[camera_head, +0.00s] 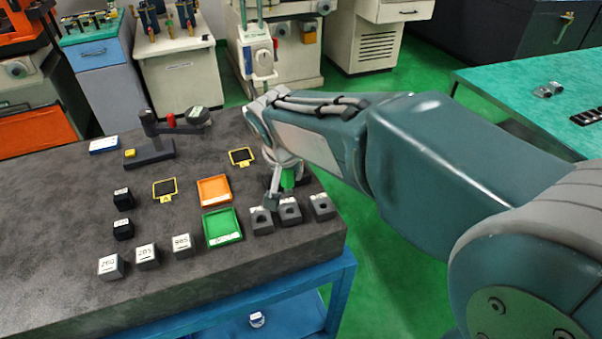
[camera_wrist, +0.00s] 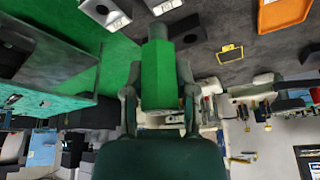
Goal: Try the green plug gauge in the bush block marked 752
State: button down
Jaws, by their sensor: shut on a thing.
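My gripper (camera_head: 282,190) is shut on the green plug gauge (camera_head: 288,178) at the right part of the dark stone table. In the wrist view the fingers grip both sides of its green body (camera_wrist: 157,85), and its grey end (camera_wrist: 157,27) points away from my palm. Three dark grey bush blocks with bores stand in a row near the table's front right corner: a left one (camera_head: 262,222), a middle one (camera_head: 289,212) and a right one (camera_head: 321,207). The gauge is just behind this row, apart from the bores as far as I can see. I cannot read which block is marked 752.
A green tray (camera_head: 239,236) and an orange tray (camera_head: 228,187) lie left of the bush blocks. Several marked blocks, including one at the front (camera_head: 110,267), stand farther left. A dark gauge stand (camera_head: 150,157) is at the back. The table's left front is clear.

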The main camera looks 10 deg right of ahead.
aim_at(289, 191)
jog(key=shift+w+d+f, duration=0.1)
jog(key=shift+f, duration=0.85)
jog(key=shift+a+f, duration=0.2)
jog(key=shift+f, duration=1.25)
jog(key=shift+d+f, duration=0.1)
jog(key=shift+f, duration=0.4)
jog(key=shift+f, duration=1.1)
jog(key=shift+r, duration=0.1)
dwell(1.0)
jog(key=shift+r, duration=2.45)
